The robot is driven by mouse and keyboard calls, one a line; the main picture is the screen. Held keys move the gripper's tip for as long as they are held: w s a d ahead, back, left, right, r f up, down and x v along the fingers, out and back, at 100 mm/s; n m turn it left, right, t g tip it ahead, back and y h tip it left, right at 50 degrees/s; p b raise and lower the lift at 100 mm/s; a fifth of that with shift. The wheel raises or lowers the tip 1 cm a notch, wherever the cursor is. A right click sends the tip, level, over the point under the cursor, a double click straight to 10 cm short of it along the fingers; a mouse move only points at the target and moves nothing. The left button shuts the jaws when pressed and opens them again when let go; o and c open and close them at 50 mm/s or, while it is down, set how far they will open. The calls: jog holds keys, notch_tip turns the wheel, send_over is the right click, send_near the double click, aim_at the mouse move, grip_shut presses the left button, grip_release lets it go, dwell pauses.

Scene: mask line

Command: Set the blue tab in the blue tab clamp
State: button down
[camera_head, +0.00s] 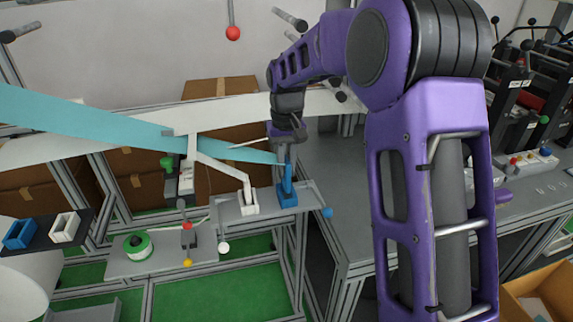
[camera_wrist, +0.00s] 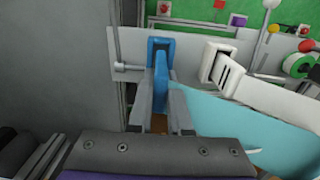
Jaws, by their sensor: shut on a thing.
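The blue tab (camera_head: 285,176) is a slim upright blue piece below my gripper (camera_head: 284,152). In the wrist view my gripper (camera_wrist: 161,100) is shut on the tab (camera_wrist: 162,82), with one finger on each side of it. The blue tab clamp (camera_head: 288,200) is a blue block at the right end of a grey shelf. In the wrist view the clamp (camera_wrist: 160,45) lies at the far end of the tab. The tab's far end meets or overlaps the clamp. I cannot tell how deep it sits.
A white clamp (camera_head: 249,208) stands left of the blue one on the grey shelf (camera_head: 228,216). A teal strip (camera_head: 90,115) stretches from the left toward my gripper. A blue holder (camera_head: 20,233) and a white holder (camera_head: 65,228) sit at far left. A grey table (camera_head: 350,200) stands right.

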aim_at(287, 180)
jog(key=shift+f+b, duration=0.75)
jog(key=shift+f, duration=0.95)
jog(key=shift+f, duration=0.25)
jog(key=c, duration=0.8)
grip_release()
jog(key=shift+o, duration=0.2)
